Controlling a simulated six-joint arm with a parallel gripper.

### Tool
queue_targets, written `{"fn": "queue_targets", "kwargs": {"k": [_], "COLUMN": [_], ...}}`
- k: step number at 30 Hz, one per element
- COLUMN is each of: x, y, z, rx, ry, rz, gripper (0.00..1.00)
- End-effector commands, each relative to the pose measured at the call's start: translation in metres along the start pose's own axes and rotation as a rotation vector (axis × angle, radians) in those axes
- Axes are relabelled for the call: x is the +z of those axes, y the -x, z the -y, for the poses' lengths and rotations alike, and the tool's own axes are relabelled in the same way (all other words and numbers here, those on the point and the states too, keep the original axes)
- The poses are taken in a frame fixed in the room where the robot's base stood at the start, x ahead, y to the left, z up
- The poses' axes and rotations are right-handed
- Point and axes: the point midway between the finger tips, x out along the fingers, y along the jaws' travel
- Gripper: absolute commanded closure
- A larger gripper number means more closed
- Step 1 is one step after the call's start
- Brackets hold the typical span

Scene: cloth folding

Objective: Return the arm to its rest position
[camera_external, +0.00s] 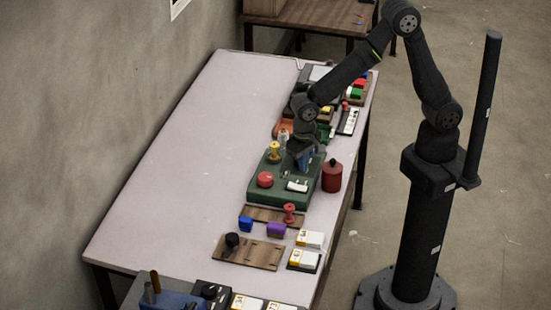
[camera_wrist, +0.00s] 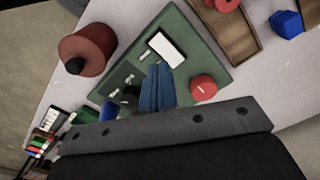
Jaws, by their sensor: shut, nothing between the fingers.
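My gripper (camera_external: 305,158) hangs low over the green board (camera_external: 265,196) on the table's right side. Its blue fingers, also seen in the wrist view (camera_wrist: 158,85), are together with nothing between them. My arm reaches from its column over the table's right edge and bends downward. The green board also shows in the wrist view (camera_wrist: 215,78), carrying a white block (camera_wrist: 166,49) and a red round knob (camera_wrist: 203,88) close to the fingers. I cannot tell whether the fingertips touch the board. No cloth shows in either view.
A red canister (camera_external: 332,176) stands right of the green board. Wooden boards (camera_external: 248,252) with blue, purple and red pieces lie nearer the camera. More boards and coloured blocks (camera_external: 357,93) crowd the far right edge. The table's left part (camera_external: 190,150) is clear.

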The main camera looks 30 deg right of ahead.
Motion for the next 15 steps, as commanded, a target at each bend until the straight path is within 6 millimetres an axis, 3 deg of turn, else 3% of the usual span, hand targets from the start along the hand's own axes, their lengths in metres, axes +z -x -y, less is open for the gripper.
{"fn": "queue_targets", "kwargs": {"k": [8, 15], "x": [0.000, 0.000], "y": [-0.008, -0.042], "z": [0.000, 0.000], "rx": [0.003, 0.003], "ry": [0.000, 0.000], "rz": [0.001, 0.002], "gripper": [1.00, 1.00]}}
